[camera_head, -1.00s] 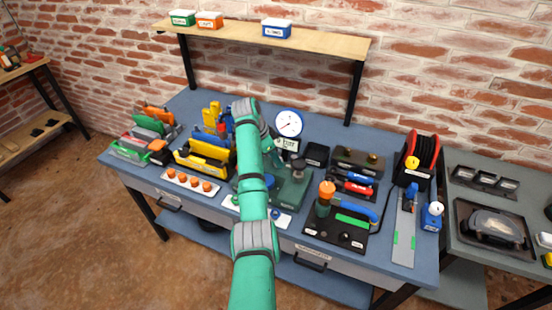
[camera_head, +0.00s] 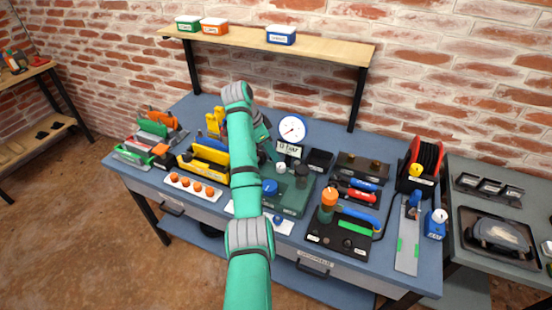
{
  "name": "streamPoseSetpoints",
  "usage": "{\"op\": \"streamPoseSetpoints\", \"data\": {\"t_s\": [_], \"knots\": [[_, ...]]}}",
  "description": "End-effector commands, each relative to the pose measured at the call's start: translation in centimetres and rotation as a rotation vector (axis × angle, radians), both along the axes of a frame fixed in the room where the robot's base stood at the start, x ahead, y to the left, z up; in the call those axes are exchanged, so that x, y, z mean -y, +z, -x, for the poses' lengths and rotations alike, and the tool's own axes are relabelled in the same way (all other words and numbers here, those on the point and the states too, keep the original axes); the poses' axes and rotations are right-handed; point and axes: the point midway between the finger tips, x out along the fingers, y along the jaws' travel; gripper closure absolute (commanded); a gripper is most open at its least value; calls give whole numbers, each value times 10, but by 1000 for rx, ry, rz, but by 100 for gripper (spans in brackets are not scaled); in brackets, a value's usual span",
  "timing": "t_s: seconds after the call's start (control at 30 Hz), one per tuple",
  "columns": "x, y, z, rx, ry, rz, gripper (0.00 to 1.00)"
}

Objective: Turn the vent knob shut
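A green pump unit (camera_head: 294,205) stands at the middle of the blue bench, partly behind my arm. It carries a blue knob (camera_head: 270,187), a small pale knob (camera_head: 281,167) and a dark round part (camera_head: 301,172). I cannot tell which of these is the vent knob. A round white gauge (camera_head: 291,129) with a blue rim stands behind the unit, above a small display (camera_head: 289,148) that seems to read 0 bar. My gripper (camera_head: 268,152) is near the unit's back left, by the display. Its fingers are too small and hidden to show whether they are open.
A black tray (camera_head: 338,238) with an orange-topped tool is at right, with a red cable reel (camera_head: 424,150) beyond. A wooden shelf (camera_head: 335,49) overhangs the back.

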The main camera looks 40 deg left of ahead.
Motion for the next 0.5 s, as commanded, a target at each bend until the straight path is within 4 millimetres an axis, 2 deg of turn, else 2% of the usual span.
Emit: {"op": "streamPoseSetpoints", "data": {"t_s": [0.1,0.2,0.5], "knots": [[-5,15,5,1,1,-2,65],[-5,21,7,1,0,-2,65],[-5,24,8,1,-1,1,65]]}}
